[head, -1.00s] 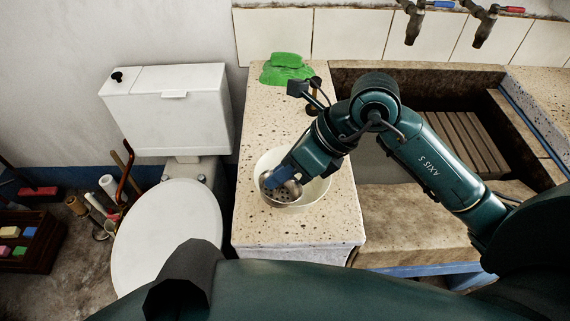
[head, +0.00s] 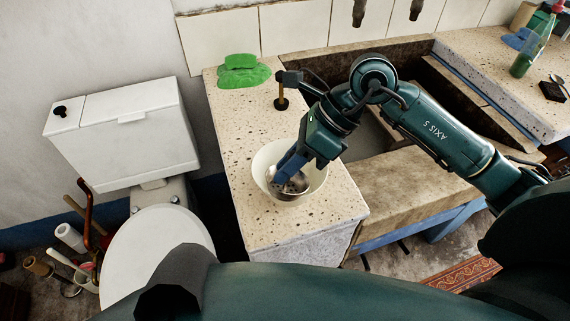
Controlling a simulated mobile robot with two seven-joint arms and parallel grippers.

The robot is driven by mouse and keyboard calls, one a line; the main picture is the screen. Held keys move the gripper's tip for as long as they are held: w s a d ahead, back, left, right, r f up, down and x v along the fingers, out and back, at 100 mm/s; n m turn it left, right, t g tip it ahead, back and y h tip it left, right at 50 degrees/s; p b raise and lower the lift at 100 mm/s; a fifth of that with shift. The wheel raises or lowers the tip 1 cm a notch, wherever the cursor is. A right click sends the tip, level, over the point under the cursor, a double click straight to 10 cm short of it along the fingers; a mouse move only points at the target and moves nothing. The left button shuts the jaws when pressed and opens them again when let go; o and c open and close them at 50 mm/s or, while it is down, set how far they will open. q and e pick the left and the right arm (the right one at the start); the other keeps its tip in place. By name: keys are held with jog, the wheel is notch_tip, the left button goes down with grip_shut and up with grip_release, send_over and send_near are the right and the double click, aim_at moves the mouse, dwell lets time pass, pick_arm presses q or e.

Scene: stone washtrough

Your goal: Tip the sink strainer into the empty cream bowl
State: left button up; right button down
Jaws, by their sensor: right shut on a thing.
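The cream bowl (head: 262,170) stands on the speckled stone counter, left of the trough. My right gripper (head: 285,172) reaches down into the bowl's opening, shut on the metal sink strainer (head: 292,187). The strainer is inside the bowl's rim and looks tilted. The gripper hides part of it, and I cannot tell whether it touches the bowl or whether anything lies in the bowl. My left gripper is not in view.
The stone trough (head: 400,185) is right of the counter. A toilet (head: 125,130) stands left. A green bottle (head: 527,55) stands far right.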

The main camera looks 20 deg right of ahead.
jog(key=shift+s+r, duration=0.1)
jog(key=shift+a+p, duration=0.15)
jog(key=shift+p, duration=0.2)
jog(key=shift+s+a+t+h+p, duration=0.25)
jog(key=shift+a+t+h+p, duration=0.15)
jog(key=shift+h+p, duration=0.3)
jog(key=shift+s+a+f+h+b, duration=0.15)
jog(key=shift+f+h+b, duration=0.15)
jog(key=shift+h, duration=0.2)
jog(key=shift+s+a+f+n+t+h, duration=0.15)
jog(key=shift+a+n+t+h, duration=0.15)
jog(key=shift+t+h, duration=0.2)
